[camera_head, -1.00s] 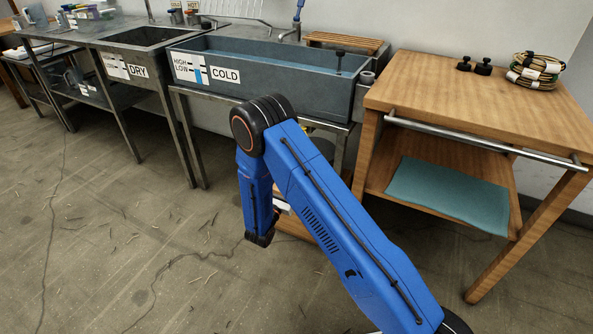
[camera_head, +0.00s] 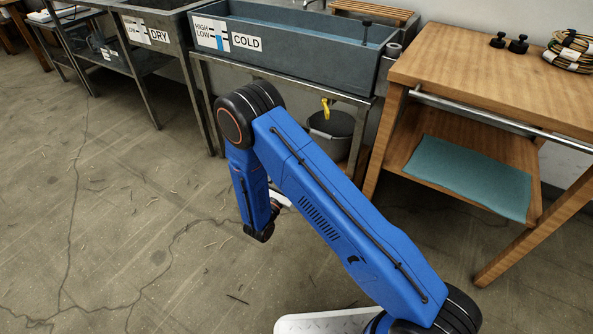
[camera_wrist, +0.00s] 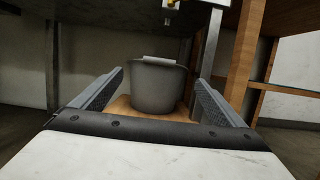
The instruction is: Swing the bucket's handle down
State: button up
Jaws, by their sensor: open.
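The grey bucket (camera_head: 333,133) stands on a low shelf under the blue-grey sink, partly behind my arm in the head view. In the wrist view the bucket (camera_wrist: 155,88) is upright on a wooden board, between and beyond the jaws. A pale grip piece (camera_wrist: 158,61) shows at its rim; whether the handle is up or down is hard to tell. My gripper (camera_wrist: 161,85) is open and empty, its two fingers wide apart, short of the bucket. In the head view the gripper is mostly hidden behind my arm.
The COLD sink (camera_head: 290,38) is above the bucket, with a yellow tap (camera_head: 326,108) just over it. A metal leg (camera_wrist: 208,55) stands close right of the bucket. A wooden table (camera_head: 480,70) with a teal mat (camera_head: 470,175) is to the right. Floor at left is clear.

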jog(key=c, duration=0.5)
jog(key=shift+w+d+r+g, duration=0.15)
jog(key=shift+w+d+g, duration=0.05)
jog(key=shift+g, duration=0.1)
jog(key=c, duration=0.5)
jog(key=shift+w+d+r+g+y, duration=0.75)
jog(key=shift+w+d+g, duration=0.25)
jog(key=shift+g, duration=0.2)
grip_shut()
jog(key=g+y, duration=0.3)
send_near(322, 138)
jog(key=w+d+f, duration=0.2)
jog(key=w+f, duration=0.1)
jog(key=f, duration=0.1)
jog(key=shift+w+d+r+h, duration=0.15)
jog(key=shift+w+r, duration=0.05)
jog(key=shift+r, duration=0.15)
jog(key=shift+w+d+r+h, duration=0.1)
jog(key=shift+w+d+r, duration=0.1)
jog(key=shift+r, duration=0.15)
jog(key=shift+r, duration=0.15)
